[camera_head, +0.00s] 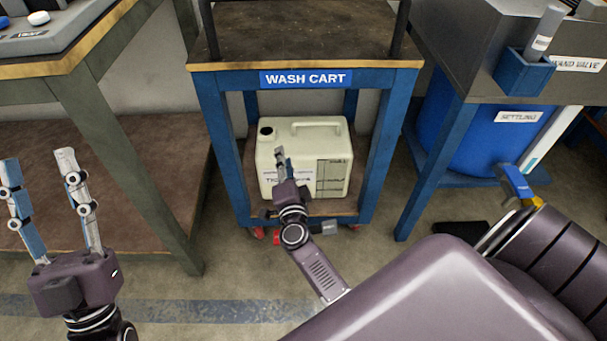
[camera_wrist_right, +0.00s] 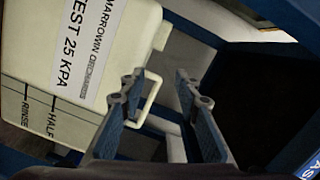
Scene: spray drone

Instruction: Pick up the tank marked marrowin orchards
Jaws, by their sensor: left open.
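The cream tank (camera_head: 334,150) stands on the lower shelf of the wash cart, with a dark cap and a handle on top. My right gripper is in front of it in the head view (camera_head: 281,162) and hides part of its label. In the right wrist view the tank (camera_wrist_right: 40,50) shows the label MARROWIN ORCHARDS, TEST 25 KPA, and fill marks. There my right gripper (camera_wrist_right: 158,82) is open, and the tank's handle (camera_wrist_right: 153,100) shows between its fingers; I cannot tell the depth. My left gripper (camera_head: 36,160) is open and empty at the far left.
The blue wash cart (camera_head: 222,140) has legs and an upper deck around the tank. A workbench (camera_head: 85,62) with a lower shelf stands left. A grey unit (camera_head: 455,60) with a blue drum (camera_head: 455,135) stands right. Floor shows in front of the cart.

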